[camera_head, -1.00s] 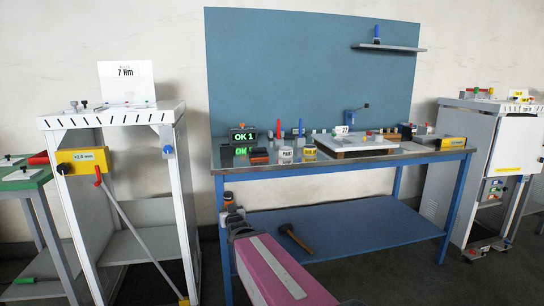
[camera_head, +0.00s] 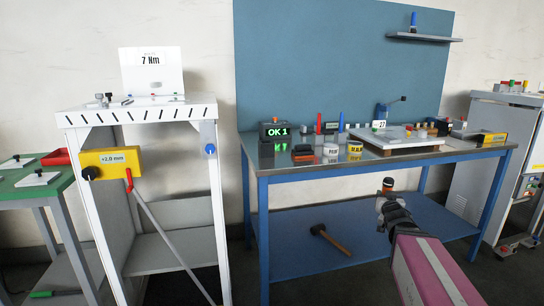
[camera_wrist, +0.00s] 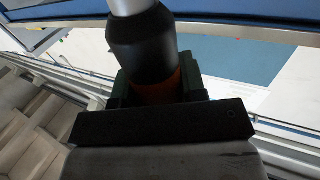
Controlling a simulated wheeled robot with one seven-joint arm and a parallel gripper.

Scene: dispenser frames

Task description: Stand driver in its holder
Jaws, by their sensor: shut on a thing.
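My gripper (camera_head: 386,194) is raised in front of the bench's lower shelf, toward the right in the head view. It is shut on the driver (camera_head: 388,184), whose small dark and orange end shows above the jaws. In the wrist view the driver (camera_wrist: 142,48) has a black body, an orange band between the jaws and a pale grey part at the top of the picture. The wrist view's jaws (camera_wrist: 160,88) close around the band. I cannot tell which thing is the driver's holder; a blue upright stand (camera_head: 380,112) is on the bench.
A white cart (camera_head: 140,115) with a yellow box (camera_head: 110,162) stands left. Floor shows between cart and bench.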

